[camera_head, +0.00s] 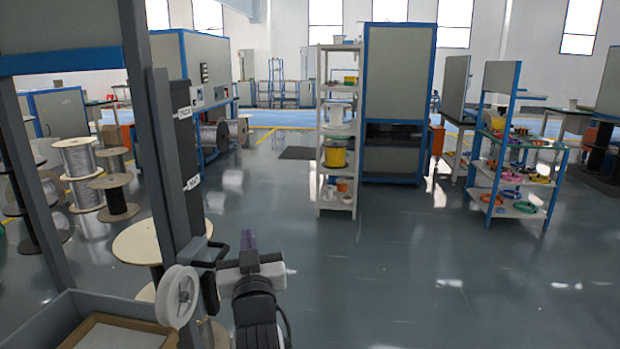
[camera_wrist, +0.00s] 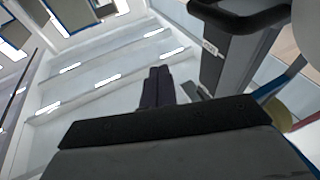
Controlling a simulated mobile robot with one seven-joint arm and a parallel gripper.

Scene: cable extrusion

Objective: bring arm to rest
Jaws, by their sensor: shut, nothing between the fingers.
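My gripper (camera_head: 248,240) shows in the low middle of the head view, at the end of my dark and white arm. Its dark purple fingers point up and are together, with nothing seen between them. In the wrist view the closed fingers (camera_wrist: 158,86) stand in the middle, against the bright wall and windows. In the head view the gripper is just right of a black handle-like bracket and a white spool wheel (camera_head: 177,296), apart from the fingers as far as I can tell.
A grey post frame (camera_head: 165,170) with a tray (camera_head: 120,330) stands close at left. Cable reels (camera_head: 80,170) stand behind it. A white shelf (camera_head: 337,200) and a blue-edged cabinet (camera_head: 397,170) are ahead. A cart with colored coils (camera_head: 515,205) is at right. Open floor (camera_head: 430,270) lies right of my gripper.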

